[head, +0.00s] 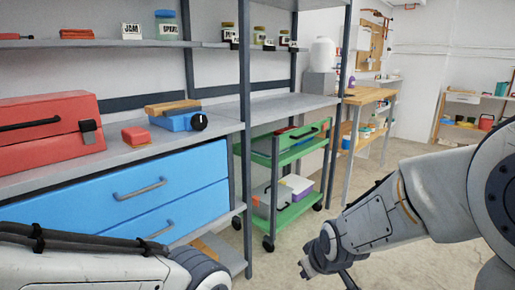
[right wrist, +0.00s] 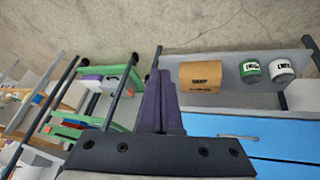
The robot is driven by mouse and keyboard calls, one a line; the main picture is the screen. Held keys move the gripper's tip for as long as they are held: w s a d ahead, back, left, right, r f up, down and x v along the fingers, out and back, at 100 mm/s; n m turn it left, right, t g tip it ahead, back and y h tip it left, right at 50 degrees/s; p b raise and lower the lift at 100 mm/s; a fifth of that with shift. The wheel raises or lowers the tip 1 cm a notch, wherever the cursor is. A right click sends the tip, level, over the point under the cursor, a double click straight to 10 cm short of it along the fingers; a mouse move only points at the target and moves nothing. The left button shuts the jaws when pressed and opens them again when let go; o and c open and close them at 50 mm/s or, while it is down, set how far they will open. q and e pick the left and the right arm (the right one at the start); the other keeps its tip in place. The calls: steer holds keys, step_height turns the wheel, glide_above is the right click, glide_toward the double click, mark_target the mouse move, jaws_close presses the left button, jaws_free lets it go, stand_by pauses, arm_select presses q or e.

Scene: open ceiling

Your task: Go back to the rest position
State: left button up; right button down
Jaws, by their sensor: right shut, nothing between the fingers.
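My right gripper (right wrist: 158,78) shows in the right wrist view with its two dark fingers together and nothing between them. In the head view my right arm comes in from the right and hangs over the bare floor, with the dark end of the gripper (head: 347,281) near the bottom edge. It is clear of the shelf and the cart. My left arm lies along the bottom left in front of the blue drawers (head: 140,187); its gripper is not in view.
A green cart (head: 292,211) stands under the workbench (head: 283,106). A red toolbox (head: 45,127) is on the left shelf. In the right wrist view, a brown box (right wrist: 200,76), a green jar (right wrist: 250,71) and a white jar (right wrist: 281,70) sit on a grey shelf. Floor lies open at right.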

steer(key=s+d+f+m+g+h, duration=0.1)
steer(key=s+d+f+m+g, duration=0.15)
steer(key=s, duration=0.25)
steer(key=s+d+f+m+g, duration=0.1)
steer(key=s+d+m, duration=0.2)
steer(key=s+d, duration=0.15)
steer(key=s+a+r+n+g, duration=0.1)
steer(key=s+a+r+n, duration=0.25)
steer(key=s+a, duration=0.35)
steer(key=s+a+r+n+g, duration=0.1)
steer(key=s+a+r+n, duration=0.1)
steer(key=s+a+n, duration=0.35)
arm_select(q)
step_height(320, 180, up, 34)
steer(key=p, duration=3.4)
steer(key=shift+r, duration=0.25)
steer(key=shift+c, duration=1)
steer(key=shift+p, duration=0.3)
steer(key=c, duration=0.5)
jaws_close()
arm_select(e)
step_height(320, 180, up, 34)
steer(key=s+a+m, duration=0.1)
steer(key=m, duration=0.1)
steer(key=shift+s+a+r+y, duration=0.15)
steer(key=shift+a+r+y, duration=0.1)
steer(key=shift+y, duration=0.15)
steer(key=shift+a, duration=0.1)
